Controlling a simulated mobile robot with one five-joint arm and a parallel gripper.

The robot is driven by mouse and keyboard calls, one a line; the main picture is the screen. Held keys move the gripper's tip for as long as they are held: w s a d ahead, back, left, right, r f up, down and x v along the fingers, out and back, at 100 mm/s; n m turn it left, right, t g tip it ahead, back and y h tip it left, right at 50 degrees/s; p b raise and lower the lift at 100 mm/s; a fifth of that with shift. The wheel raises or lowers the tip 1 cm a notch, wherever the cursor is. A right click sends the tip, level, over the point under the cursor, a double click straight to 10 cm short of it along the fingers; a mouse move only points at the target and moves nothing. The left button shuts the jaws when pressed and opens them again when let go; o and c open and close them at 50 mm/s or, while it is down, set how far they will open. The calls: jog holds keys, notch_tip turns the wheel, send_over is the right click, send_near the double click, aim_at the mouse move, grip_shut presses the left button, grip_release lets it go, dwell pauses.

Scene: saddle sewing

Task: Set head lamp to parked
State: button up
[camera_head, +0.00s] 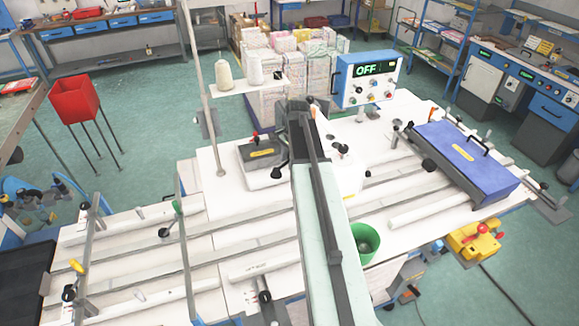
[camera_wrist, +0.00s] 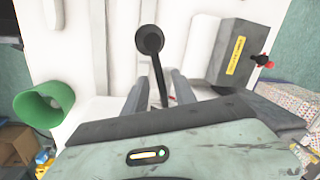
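A black stalk with a round black head (camera_wrist: 150,40) rises from the white sewing bed in the wrist view. I cannot tell for sure that it is the head lamp, and no parked mark is readable. My gripper (camera_wrist: 160,84) has its two grey fingers apart, one on each side of the stalk's lower part. I cannot make out contact with either finger. In the head view my arm covers the fingers. Small black round-headed parts (camera_head: 343,150) show on the white machine bed just right of the arm.
A dark box with a yellow label (camera_wrist: 232,52) and a red knob stands beside the gripper; it also shows in the head view (camera_head: 262,153). A green bin (camera_head: 366,242) is right of my arm. A blue control box (camera_head: 366,80) reads OFF. A blue case (camera_head: 466,160) lies farther right.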

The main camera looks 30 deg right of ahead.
jog(key=shift+r, duration=0.1)
grip_shut()
dwell(1.2)
